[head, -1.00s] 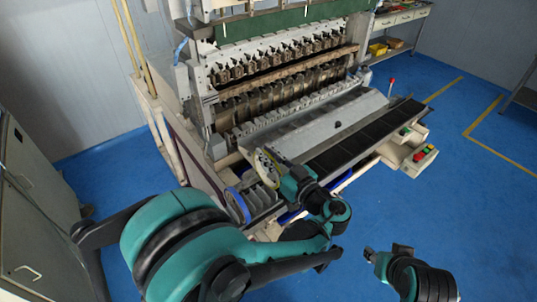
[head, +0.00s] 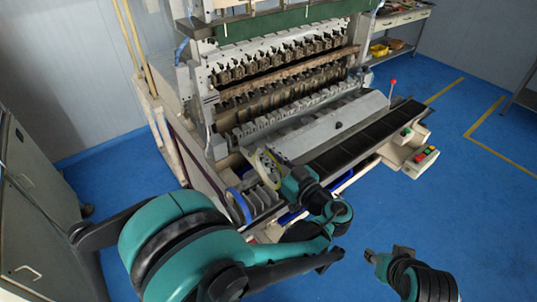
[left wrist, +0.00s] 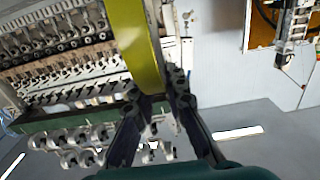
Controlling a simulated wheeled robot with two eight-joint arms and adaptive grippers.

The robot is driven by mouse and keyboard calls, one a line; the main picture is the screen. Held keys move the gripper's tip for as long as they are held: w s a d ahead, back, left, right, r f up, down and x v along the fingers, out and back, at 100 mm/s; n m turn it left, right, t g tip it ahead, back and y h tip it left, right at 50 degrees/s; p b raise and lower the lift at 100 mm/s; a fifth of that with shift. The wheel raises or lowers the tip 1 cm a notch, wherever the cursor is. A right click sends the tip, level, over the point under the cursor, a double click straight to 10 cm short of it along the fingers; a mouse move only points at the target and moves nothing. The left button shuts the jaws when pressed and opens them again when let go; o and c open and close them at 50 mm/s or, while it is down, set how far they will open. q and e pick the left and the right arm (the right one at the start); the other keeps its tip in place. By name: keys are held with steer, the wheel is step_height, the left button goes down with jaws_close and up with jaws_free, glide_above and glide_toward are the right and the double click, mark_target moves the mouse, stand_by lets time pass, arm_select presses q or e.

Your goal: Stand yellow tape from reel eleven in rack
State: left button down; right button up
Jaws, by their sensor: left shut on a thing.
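The yellow tape (left wrist: 136,45) is a broad yellow band gripped between the fingertips of my left gripper (left wrist: 157,95) in the left wrist view. In the head view the yellow tape (head: 264,166) shows as a round yellow-edged roll with a pale face, standing on edge beyond my left gripper (head: 278,164). It is above the near left end of the machine, by the rack (head: 262,196) with grey dividers. A blue roll (head: 239,206) stands at the rack's left end. I cannot tell whether the yellow tape touches the rack. My right gripper (head: 372,254) is over the floor, apart from everything; its fingers are too small to judge.
The coil winder (head: 285,75) fills the middle, with a long dark tray (head: 365,137) along its front. A red-knobbed lever (head: 392,83) and buttons (head: 425,154) are at its right end. The blue floor (head: 465,220) at the right is clear.

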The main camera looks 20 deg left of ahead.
arm_select(q)
steer(key=shift+f, duration=0.1)
stand_by(0.3)
steer(key=shift+f+b, duration=0.5)
steer(key=shift+b, duration=0.1)
steer(key=shift+f, duration=0.15)
stand_by(0.4)
steer(key=shift+f+b, duration=1.1)
steer(key=shift+b, duration=0.1)
steer(key=shift+f, duration=0.1)
steer(key=shift+f+b, duration=2.15)
steer(key=shift+f, duration=0.1)
steer(key=c, duration=1.8)
jaws_free()
